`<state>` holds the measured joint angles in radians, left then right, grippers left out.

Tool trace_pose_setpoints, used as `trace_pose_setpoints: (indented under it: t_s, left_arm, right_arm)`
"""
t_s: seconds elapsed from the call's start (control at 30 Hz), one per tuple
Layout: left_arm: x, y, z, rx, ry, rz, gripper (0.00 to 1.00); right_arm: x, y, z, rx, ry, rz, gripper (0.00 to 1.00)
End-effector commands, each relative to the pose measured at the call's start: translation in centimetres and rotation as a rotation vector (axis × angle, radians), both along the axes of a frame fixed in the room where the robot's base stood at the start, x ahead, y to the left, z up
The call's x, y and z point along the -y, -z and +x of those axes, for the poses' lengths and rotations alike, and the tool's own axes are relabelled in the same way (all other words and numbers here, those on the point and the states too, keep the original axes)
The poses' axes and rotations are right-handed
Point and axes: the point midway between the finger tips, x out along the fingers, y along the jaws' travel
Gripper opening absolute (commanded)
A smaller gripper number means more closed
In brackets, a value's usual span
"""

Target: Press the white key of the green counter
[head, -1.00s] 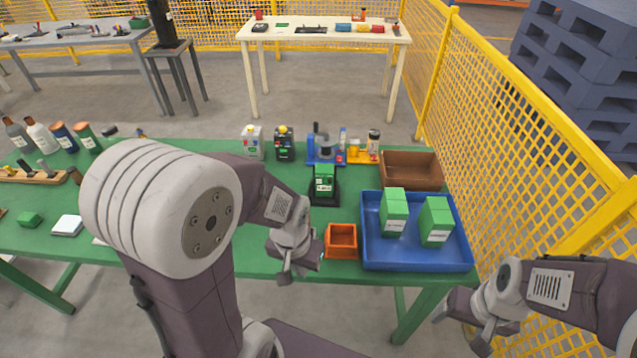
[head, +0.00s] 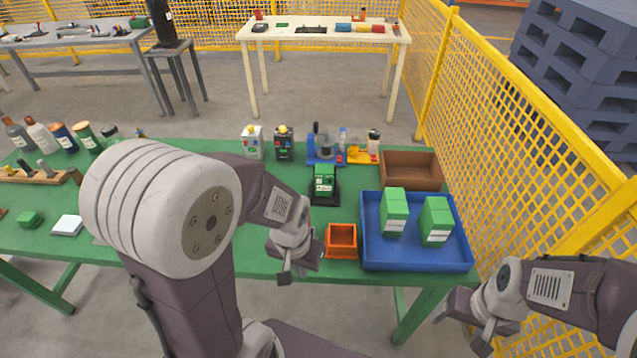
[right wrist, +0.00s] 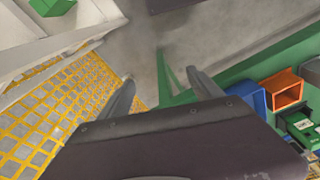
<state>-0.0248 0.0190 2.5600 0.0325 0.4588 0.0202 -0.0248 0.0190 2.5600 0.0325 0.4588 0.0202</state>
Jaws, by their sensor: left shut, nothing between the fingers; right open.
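The green counter (head: 324,181) stands on a dark base on the green table, behind the small orange bin. It has pale markings on its front, too small in the head view to tell the white key apart. A green device on a dark base (right wrist: 301,128), which looks like the counter, shows at the right edge of the right wrist view. My left gripper (head: 285,277) is shut and empty at the table's front edge, in front and left of the counter, not touching it. My right gripper (head: 480,344) is open and empty, low beyond the table's front right corner; its fingers (right wrist: 160,88) are spread.
The orange bin (head: 341,254) is close to the right of my left gripper. A blue tray (head: 415,264) with green boxes lies at the right, a brown bin (head: 410,181) behind it. A blue device (head: 325,158) stands behind the counter. Yellow fencing (head: 520,130) runs along the right.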

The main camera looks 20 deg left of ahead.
Motion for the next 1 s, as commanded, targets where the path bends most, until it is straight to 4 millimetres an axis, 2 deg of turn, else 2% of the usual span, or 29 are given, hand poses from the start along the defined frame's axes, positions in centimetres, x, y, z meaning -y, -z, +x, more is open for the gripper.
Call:
trace_pose_setpoints:
  t_s: [0.33, 0.37, 0.6, 1.0]
  left_arm:
    - [0.0, 0.0, 0.0, 0.0, 0.0, 0.0, 0.0]
    - [0.0, 0.0, 0.0, 0.0, 0.0, 0.0, 0.0]
    - [0.0, 0.0, 0.0, 0.0, 0.0, 0.0, 0.0]
    - [0.0, 0.0, 0.0, 0.0, 0.0, 0.0, 0.0]
  right_arm:
    - [0.0, 0.0, 0.0, 0.0, 0.0, 0.0, 0.74]
    - [0.0, 0.0, 0.0, 0.0, 0.0, 0.0, 0.69]
    - [0.0, 0.0, 0.0, 0.0, 0.0, 0.0, 0.02]
    - [0.0, 0.0, 0.0, 0.0, 0.0, 0.0, 0.0]
